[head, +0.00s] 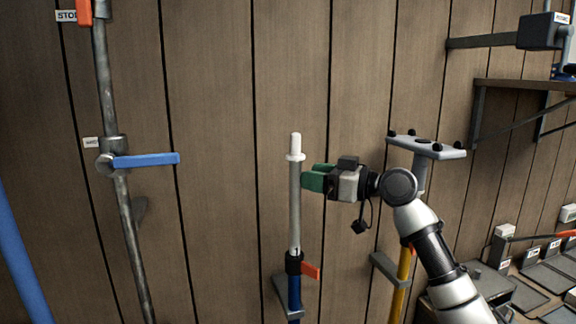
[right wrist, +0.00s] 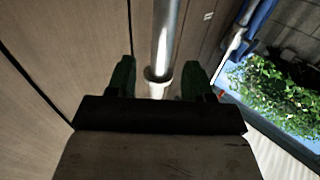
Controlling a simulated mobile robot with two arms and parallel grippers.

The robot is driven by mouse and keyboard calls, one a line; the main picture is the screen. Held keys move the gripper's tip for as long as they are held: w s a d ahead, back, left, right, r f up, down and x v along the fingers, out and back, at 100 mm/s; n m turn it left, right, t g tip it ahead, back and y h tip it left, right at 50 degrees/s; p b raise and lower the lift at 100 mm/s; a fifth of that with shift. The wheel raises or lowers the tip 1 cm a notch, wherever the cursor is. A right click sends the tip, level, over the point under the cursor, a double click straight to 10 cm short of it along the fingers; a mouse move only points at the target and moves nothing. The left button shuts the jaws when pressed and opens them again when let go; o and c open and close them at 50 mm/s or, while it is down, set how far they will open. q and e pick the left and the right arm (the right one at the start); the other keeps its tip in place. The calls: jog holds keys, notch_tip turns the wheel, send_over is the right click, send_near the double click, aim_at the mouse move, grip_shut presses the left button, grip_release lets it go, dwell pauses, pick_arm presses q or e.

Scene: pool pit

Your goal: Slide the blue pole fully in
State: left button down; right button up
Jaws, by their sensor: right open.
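The blue pole stands upright, with a blue lower tube (head: 294,296), a black collar with an orange-red lever (head: 310,270), and a long grey inner tube (head: 295,215) drawn out above it. A white collar and white tip (head: 295,143) top the tube. My right gripper (head: 312,180) has green fingers and is open just right of the grey tube, a little below the white collar. In the right wrist view, the grey tube (right wrist: 165,38) and white collar lie in line with the gap between the fingers. Contact cannot be told. My left gripper is out of view.
A yellow pole with a grey studded head (head: 428,148) stands behind my right arm. A grey pipe with a blue handle (head: 146,160) is at left. A blue pole-like bar (head: 18,250) crosses the left edge. Shelves (head: 528,86) and trays are at right.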

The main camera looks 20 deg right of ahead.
aim_at(291, 171)
jog(key=p+x, duration=0.2)
jog(key=x, duration=0.3)
jog(key=shift+w+a+r, duration=0.15)
jog(key=shift+w+a, duration=0.1)
jog(key=shift+a, duration=0.05)
jog(key=shift+w+a, duration=0.3)
grip_shut()
